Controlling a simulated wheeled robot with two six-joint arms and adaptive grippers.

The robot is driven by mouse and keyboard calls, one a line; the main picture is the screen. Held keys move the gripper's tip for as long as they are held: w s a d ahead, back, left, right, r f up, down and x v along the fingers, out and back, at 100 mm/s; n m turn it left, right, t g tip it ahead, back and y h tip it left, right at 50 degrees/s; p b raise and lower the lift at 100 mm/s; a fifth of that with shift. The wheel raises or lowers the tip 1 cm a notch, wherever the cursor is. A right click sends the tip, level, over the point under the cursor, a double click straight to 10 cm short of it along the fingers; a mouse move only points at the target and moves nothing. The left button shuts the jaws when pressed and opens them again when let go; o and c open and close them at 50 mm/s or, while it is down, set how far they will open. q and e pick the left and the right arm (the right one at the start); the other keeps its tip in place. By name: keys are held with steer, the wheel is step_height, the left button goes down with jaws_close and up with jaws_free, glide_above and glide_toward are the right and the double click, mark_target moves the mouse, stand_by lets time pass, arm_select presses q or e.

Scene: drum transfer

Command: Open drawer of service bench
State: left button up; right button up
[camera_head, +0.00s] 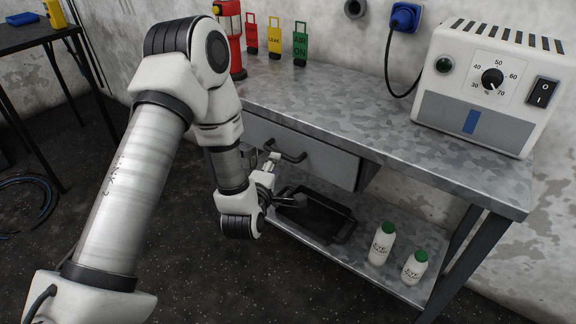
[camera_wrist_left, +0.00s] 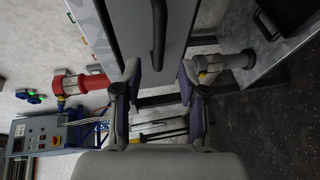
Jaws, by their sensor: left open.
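The service bench (camera_head: 330,112) has a grey metal top. Its drawer front (camera_head: 325,160) sits just under the top and looks closed. A dark bar handle (camera_head: 290,156) is on the drawer front. My left gripper (camera_head: 274,172) is at the handle's left end, partly hidden by my own wrist. In the left wrist view, my left gripper (camera_wrist_left: 158,76) is open, with a finger on each side of the near end of the handle (camera_wrist_left: 159,38). I cannot tell whether either finger touches it. The drawer front (camera_wrist_left: 180,22) lies behind the handle. My right gripper is not in view.
A black tray (camera_head: 318,218) and two white bottles (camera_head: 381,244) (camera_head: 415,267) with green caps stand on the lower shelf. A white control box (camera_head: 490,85) and a red lantern-like object (camera_head: 232,38) stand on the bench. Open floor lies in front.

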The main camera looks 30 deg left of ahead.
arm_select(q)
steer(key=x, duration=0.7)
steer(key=shift+w+a, duration=0.1)
steer(key=shift+w, duration=0.05)
jaws_close()
